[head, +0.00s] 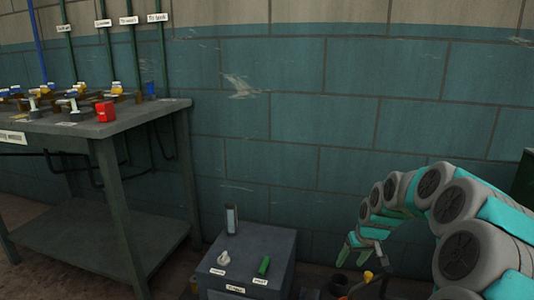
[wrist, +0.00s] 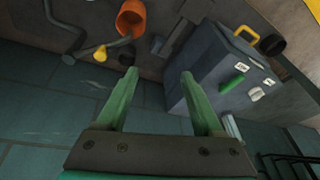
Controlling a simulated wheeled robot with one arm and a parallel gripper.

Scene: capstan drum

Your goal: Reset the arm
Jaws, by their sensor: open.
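My gripper (head: 354,258) hangs at the end of my curled arm in the lower right of the head view, with its green fingers pointing down. In the wrist view my gripper (wrist: 158,76) has its two green fingers well apart, with nothing between them. A grey box (head: 278,246) stands left of my gripper in the head view, apart from it. The same box shows beyond the right finger in the wrist view (wrist: 203,68). On it are a green handle (head: 264,266) and a white lever (head: 223,258).
A workbench (head: 155,110) with several coloured valve parts and a red block (head: 106,112) stands at left. Pipes run up the blue block wall (head: 320,120) behind. An orange container (wrist: 131,18) and a yellow knob (wrist: 100,54) lie near my gripper. Space before the wall's middle looks clear.

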